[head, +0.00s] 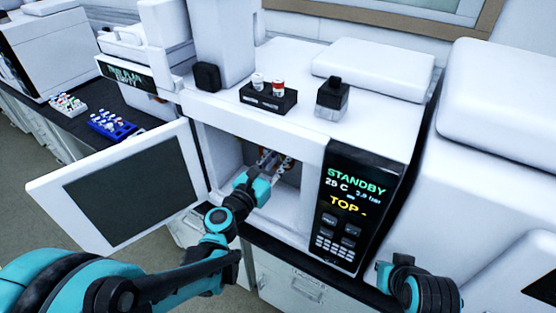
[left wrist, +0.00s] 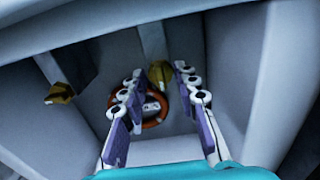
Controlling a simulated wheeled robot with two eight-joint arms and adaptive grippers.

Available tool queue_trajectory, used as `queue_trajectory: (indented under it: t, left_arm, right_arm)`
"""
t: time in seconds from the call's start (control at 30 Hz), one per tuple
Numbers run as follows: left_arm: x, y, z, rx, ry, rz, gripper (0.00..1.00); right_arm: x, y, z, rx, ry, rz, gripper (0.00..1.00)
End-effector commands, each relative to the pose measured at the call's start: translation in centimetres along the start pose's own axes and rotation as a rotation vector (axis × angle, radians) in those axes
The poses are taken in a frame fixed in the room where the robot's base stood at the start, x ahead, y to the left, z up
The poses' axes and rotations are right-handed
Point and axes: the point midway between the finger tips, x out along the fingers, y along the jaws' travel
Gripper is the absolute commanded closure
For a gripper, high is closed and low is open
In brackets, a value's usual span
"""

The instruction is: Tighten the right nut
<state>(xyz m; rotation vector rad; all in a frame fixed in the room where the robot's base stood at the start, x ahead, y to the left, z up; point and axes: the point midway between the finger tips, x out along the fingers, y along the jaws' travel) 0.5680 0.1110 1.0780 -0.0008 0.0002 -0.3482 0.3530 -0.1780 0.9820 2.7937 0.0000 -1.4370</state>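My left gripper (head: 268,160) reaches into the open oven compartment of the white instrument (head: 310,148). In the left wrist view its two fingers (left wrist: 158,82) are apart. A gold nut (left wrist: 160,73) on a fitting shows between and just beyond the fingertips; I cannot tell whether they touch it. A second gold nut (left wrist: 60,93) is at the left, clear of the fingers. An orange-brown coil ring (left wrist: 152,122) lies behind the fingers and is partly hidden by them. In the head view the nuts are small and partly covered by the gripper.
The oven door (head: 130,190) is swung open to the left. The display panel (head: 350,200) reads STANDBY. A black vial rack (head: 268,98) stands on top. A blue rack (head: 112,124) is on the bench at left. Part of my right arm shows at lower right.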

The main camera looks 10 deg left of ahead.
Motion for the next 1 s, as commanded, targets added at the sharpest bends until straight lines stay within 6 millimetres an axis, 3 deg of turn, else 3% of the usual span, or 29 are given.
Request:
queue_trajectory:
  t: [0.1,0.23,0.67,1.0]
  left_arm:
    - [-0.02,0.0,0.02,0.0,0.0,0.0,0.7]
    - [-0.03,0.01,0.02,0.001,0.0,0.0,1.0]
    - [-0.04,-0.01,0.0,0.032,0.0,0.0,1.0]
    - [-0.02,-0.08,-0.02,0.244,0.0,-0.001,1.0]
  right_arm:
    - [-0.02,0.0,-0.02,0.0,0.0,0.0,1.0]
    - [-0.02,0.0,-0.01,0.0,0.0,0.0,1.0]
    - [0.01,0.0,0.01,0.0,0.0,0.0,1.0]
    - [0.15,0.0,0.11,0.0,0.0,0.0,1.0]
